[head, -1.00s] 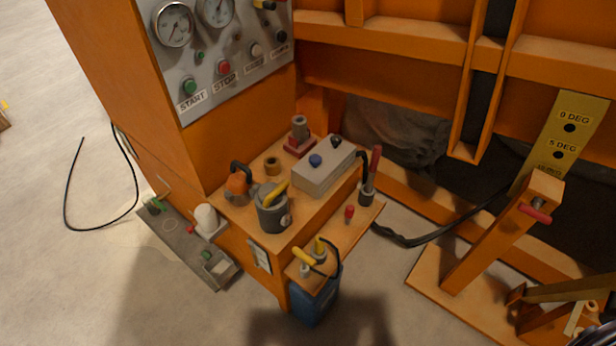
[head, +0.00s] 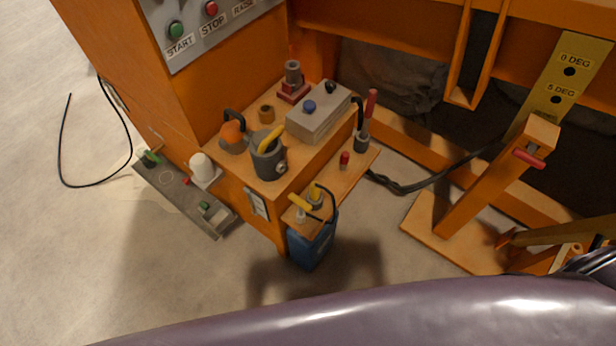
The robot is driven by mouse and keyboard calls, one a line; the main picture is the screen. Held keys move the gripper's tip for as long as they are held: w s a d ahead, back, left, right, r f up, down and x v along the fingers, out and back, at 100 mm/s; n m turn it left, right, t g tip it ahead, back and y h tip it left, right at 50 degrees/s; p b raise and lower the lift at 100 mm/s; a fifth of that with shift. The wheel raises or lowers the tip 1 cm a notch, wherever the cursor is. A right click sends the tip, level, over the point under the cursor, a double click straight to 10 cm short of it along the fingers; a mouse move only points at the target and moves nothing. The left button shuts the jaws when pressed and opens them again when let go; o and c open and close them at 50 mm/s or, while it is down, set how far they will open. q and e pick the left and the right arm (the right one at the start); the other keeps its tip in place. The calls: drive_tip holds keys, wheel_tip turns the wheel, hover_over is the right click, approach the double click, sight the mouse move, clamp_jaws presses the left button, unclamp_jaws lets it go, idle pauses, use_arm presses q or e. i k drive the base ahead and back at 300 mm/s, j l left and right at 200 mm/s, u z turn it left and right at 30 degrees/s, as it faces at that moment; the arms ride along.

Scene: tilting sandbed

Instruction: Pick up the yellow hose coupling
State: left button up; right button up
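Two small yellow-topped fittings stand on the narrow orange side shelf (head: 330,180). One has a yellow bar (head: 299,202) over a pale body at the shelf's front end. The other, with an upright yellow part (head: 315,191), is just behind it, by a thin black hose loop. They look like the yellow hose coupling, but I cannot tell which one it is. A yellow handle (head: 271,138) also sticks up from a grey pot (head: 267,160) on the orange bench top. Neither of my grippers shows.
A grey box with a blue knob (head: 319,112), a red-handled tool (head: 369,109) and a red-capped piece (head: 344,160) stand nearby. A blue container (head: 311,245) hangs below the shelf. An orange post (head: 490,185) stands right. My own smooth purple-grey part fills the bottom edge.

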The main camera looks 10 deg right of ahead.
sight(314, 191)
drive_tip(key=j+z, duration=0.35)
drive_tip(key=j, duration=0.25)
drive_tip(key=j+z, duration=0.35)
drive_tip(key=j, duration=0.3)
drive_tip(key=k+j+z, duration=0.2)
drive_tip(key=j+z, duration=0.15)
drive_tip(key=j, duration=0.2)
